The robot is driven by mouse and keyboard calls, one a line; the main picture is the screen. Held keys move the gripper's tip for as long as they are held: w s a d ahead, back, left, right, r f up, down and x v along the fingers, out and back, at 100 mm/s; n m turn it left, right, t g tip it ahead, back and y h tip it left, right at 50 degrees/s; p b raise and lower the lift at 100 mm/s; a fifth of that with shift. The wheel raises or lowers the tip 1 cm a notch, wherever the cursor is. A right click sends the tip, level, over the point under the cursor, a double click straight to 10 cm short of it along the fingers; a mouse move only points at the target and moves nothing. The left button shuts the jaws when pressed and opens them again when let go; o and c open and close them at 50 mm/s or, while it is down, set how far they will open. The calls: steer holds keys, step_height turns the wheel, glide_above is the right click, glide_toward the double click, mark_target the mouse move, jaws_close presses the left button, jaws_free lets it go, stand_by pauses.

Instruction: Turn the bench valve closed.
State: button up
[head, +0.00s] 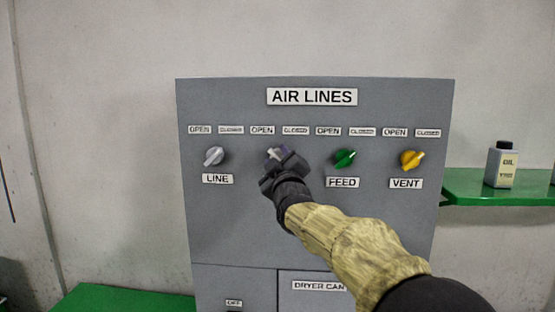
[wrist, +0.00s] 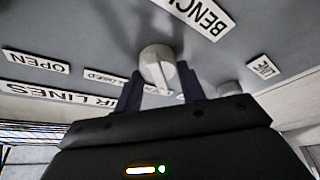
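The bench valve is a pale grey knob (head: 272,154) in the second place from the left on the grey AIR LINES panel (head: 230,240). In the head view my gripper (head: 279,160) covers most of it and hides the label below. In the wrist view the pale knob (wrist: 158,64) is close ahead, near a label (wrist: 195,14) whose visible part reads BENC. The dark fingers of my gripper (wrist: 161,92) stand on either side of the knob's handle, with a small gap seeming to show. Which way the handle points is hard to tell.
The LINE knob (head: 214,156) is grey, the FEED knob (head: 345,158) green and the VENT knob (head: 411,160) yellow. OPEN and CLOSED labels sit above each. An oil bottle (head: 502,165) stands on a green shelf (head: 470,188) at the right.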

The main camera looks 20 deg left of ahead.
steer(key=c, duration=0.4)
steer(key=shift+f+m, duration=0.1)
steer(key=shift+m, duration=0.2)
steer(key=shift+c, duration=0.2)
steer(key=shift+b, duration=0.45)
steer(key=m+t+h, duration=0.1)
steer(key=m+h, duration=0.3)
steer(key=m, duration=0.4)
steer(key=m+h, duration=0.3)
steer(key=m, duration=0.5)
steer(key=m+t+h, duration=0.1)
steer(key=m+h, duration=0.3)
steer(key=m, duration=0.4)
steer(key=shift+m+t+h, duration=0.3)
steer(key=shift+m, duration=0.1)
steer(key=o, duration=1)
